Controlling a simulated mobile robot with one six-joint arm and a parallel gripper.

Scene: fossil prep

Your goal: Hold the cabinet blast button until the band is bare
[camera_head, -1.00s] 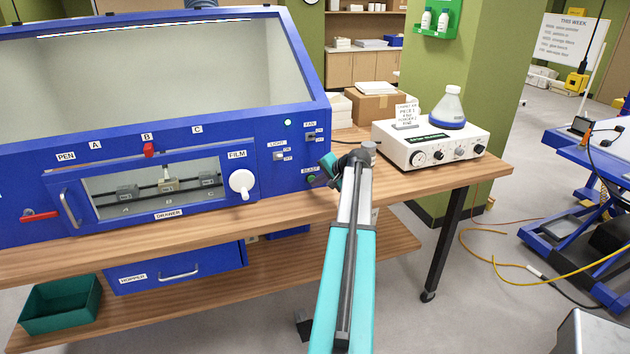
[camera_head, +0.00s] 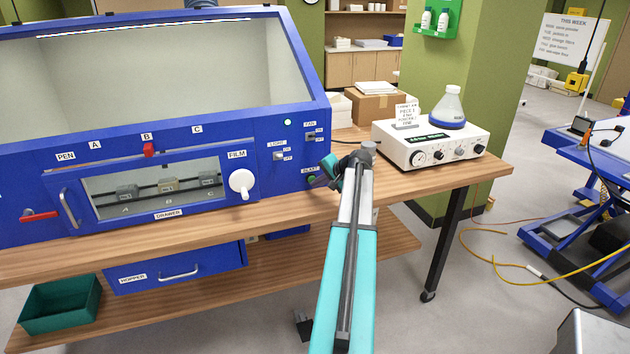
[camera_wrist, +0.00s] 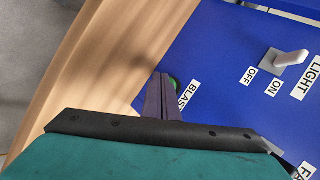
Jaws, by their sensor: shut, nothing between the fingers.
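The blue blast cabinet (camera_head: 215,150) stands on the wooden bench. Its green BLAST button (camera_head: 311,179) is low on the right of the front panel. My gripper (camera_head: 321,178) is at the button, and its fingers are shut and empty. In the wrist view the dark fingertips (camera_wrist: 160,82) overlap the green button (camera_wrist: 175,84), which shows only as a green edge beside them. I cannot tell whether they press it. Behind the drawer window, grey blocks (camera_head: 127,191) and a paler middle block (camera_head: 168,185) sit in a row. I cannot make out a band on them.
The LIGHT switch (camera_wrist: 291,59) and FAN switch (camera_head: 311,136) are above the button. The white FILM knob (camera_head: 242,184) and a red lever (camera_head: 40,215) are on the front. A white control box (camera_head: 440,146) with a flask (camera_head: 448,108) stands right of my arm.

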